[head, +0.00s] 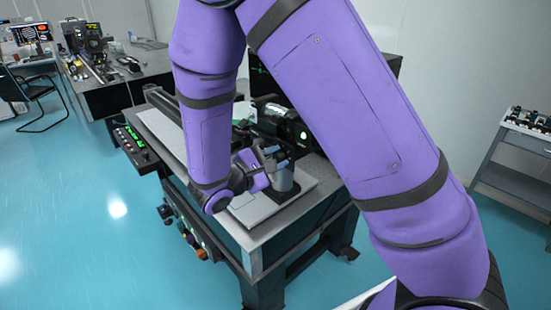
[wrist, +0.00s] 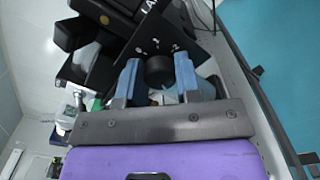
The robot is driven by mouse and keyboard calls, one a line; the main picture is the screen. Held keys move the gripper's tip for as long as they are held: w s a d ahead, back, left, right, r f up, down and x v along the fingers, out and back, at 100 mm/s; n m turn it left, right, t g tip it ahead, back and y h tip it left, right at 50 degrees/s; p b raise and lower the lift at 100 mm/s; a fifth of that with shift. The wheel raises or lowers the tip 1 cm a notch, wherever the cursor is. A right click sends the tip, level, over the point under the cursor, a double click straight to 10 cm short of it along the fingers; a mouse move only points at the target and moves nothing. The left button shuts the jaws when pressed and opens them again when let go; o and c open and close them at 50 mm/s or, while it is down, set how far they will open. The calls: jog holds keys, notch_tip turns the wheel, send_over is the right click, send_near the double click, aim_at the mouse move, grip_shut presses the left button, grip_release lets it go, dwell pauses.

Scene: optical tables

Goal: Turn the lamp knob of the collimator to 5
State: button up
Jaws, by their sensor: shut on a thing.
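The lamp knob (wrist: 159,71) is a round black knob on a dark plate (wrist: 184,45) with small white marks around it, in the wrist view. My gripper (wrist: 157,75) has its two blue-grey fingers on either side of the knob and is shut on it. The numbers on the dial are too small and partly covered to read surely, and I cannot tell where the knob points. In the head view my gripper (head: 268,163) is at the black collimator (head: 286,125) on the optical table; the knob is hidden there.
The optical table (head: 300,205) carries a pale base plate and a grey cylindrical part (head: 284,179) near my gripper. A control strip with green displays (head: 131,139) is along its left edge. A grey cart (head: 515,150) stands at right. The blue floor is open at left.

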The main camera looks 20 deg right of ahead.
jog(key=shift+m, duration=1.2)
jog(key=o, duration=0.9)
jog(key=v, duration=1.1)
jog(key=shift+d, duration=0.1)
